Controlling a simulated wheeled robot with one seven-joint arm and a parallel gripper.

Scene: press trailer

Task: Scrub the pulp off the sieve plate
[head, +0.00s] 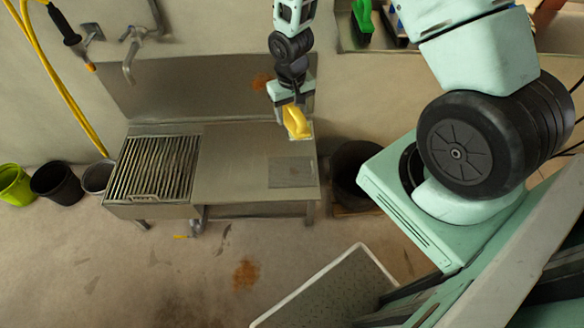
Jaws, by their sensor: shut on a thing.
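My gripper (289,104) is shut on a yellow brush (297,122) and holds it over the right back part of the steel bench, by the backsplash. The brush's bristles are hard to make out. A flat grey square plate (291,173), which looks like the sieve plate, lies on the right side of the bench top, below the brush in the picture. The brush appears apart from the plate. The plate is too small in view to tell whether pulp is on it.
The steel bench (228,172) has a slatted grate (155,167) at its left. A tap (131,58) and yellow hose (60,84) hang on the wall. Buckets (55,181) stand left, a dark tub (352,172) right. A white-rimmed panel (335,292) is in front. A green-handled tool (362,18) sits on a shelf.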

